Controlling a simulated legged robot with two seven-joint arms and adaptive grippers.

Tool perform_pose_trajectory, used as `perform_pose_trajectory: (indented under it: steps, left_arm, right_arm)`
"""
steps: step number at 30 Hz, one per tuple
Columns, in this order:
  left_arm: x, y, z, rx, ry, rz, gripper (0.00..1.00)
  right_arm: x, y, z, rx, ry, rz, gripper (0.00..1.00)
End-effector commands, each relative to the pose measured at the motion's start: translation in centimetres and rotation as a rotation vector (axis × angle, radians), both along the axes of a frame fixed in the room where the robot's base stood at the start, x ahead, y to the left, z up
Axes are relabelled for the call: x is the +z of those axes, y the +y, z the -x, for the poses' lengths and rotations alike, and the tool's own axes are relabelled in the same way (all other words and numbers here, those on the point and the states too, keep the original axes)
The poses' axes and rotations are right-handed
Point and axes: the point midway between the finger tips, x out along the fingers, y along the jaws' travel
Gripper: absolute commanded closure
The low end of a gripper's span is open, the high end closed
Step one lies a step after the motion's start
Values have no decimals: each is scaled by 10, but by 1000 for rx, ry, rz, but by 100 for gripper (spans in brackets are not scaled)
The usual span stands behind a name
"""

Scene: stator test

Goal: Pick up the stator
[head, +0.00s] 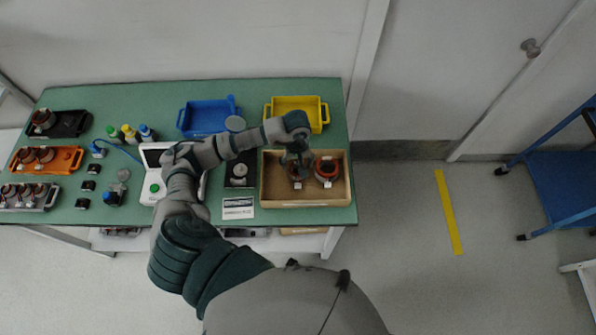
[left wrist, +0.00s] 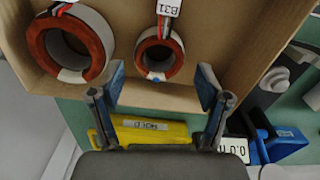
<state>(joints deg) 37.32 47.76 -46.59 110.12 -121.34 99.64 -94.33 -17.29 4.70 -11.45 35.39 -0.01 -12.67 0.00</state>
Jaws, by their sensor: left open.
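Two ring-shaped stators with red-brown windings lie in an open wooden box (head: 306,203). The smaller stator (head: 296,178) is on the left in the head view, partly hidden by my gripper. In the left wrist view the smaller stator (left wrist: 177,60) carries a tag reading B31. The larger stator (head: 327,164) is to its right, and in the left wrist view the larger stator (left wrist: 42,58) is at upper left. My left gripper (head: 298,164) is over the box by the smaller stator. In the left wrist view my left gripper (left wrist: 162,88) is open, with nothing between its fingers.
A yellow tray (head: 324,117) and a blue tray (head: 205,119) stand behind on the green table (head: 240,90). A white device (head: 150,190), bottles (head: 130,134) and an orange tray (head: 70,160) of stators are further left. A white door and wall stand behind.

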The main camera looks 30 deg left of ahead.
Motion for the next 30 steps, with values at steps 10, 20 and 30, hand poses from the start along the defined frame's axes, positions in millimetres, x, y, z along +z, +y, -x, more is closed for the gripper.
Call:
perform_pose_trajectory:
  steps: [10,20,30]
  left_arm:
    - [-44,-2,-1,2,2,2,24]
    - [-55,-2,-2,0,-1,0,24]
    - [-54,-2,-2,0,-2,1,88]
  right_arm:
    - [10,4,-10,-2,-16,-6,60]
    - [10,5,-2,-2,-4,-6,60]
    - [10,3,-2,-1,-4,-4,60]
